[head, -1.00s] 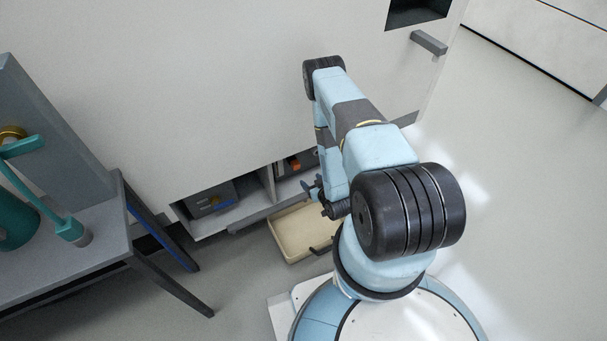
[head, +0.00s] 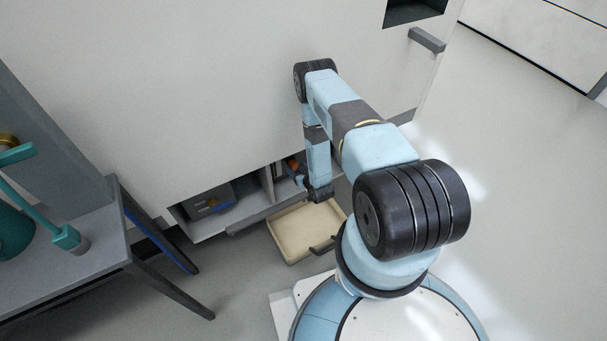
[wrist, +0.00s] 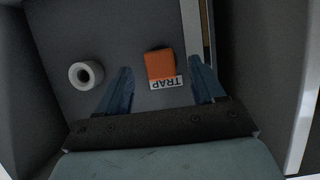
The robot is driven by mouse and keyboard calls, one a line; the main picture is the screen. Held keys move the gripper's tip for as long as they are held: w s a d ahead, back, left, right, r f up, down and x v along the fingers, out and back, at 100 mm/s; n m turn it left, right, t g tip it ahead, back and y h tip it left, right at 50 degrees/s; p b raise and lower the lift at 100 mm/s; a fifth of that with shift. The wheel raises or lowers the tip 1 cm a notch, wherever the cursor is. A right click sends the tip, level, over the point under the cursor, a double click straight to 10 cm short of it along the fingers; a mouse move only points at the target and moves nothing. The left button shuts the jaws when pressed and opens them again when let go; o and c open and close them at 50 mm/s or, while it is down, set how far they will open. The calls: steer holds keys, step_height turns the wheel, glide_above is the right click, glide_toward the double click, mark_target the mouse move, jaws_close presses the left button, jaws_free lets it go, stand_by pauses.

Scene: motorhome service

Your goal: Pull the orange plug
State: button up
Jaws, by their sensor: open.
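The orange plug (wrist: 159,64) shows in the wrist view on the dark back wall of a compartment, with a white label reading "TRAP" at its edge. My gripper (wrist: 161,80) is open, its two blue fingers on either side of the plug's position in the picture. The fingers look apart from the plug, but the depth between them is hard to judge. In the head view the orange plug (head: 293,163) shows small inside the low locker opening, with my gripper (head: 300,181) at the opening's front, partly hidden by my arm.
A white round fitting (wrist: 86,75) sits left of the plug. A pale strip and the compartment wall stand close on the right. A beige tray (head: 290,240) lies on the floor below the opening. A grey bench (head: 100,240) stands at left.

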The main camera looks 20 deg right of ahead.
steer(key=shift+x, duration=1)
steer(key=shift+c, duration=0.2)
jaws_close()
steer(key=shift+s+d, duration=0.1)
steer(key=shift+s, duration=0.5)
stand_by(0.6)
steer(key=c, duration=0.7)
jaws_free()
jaws_close()
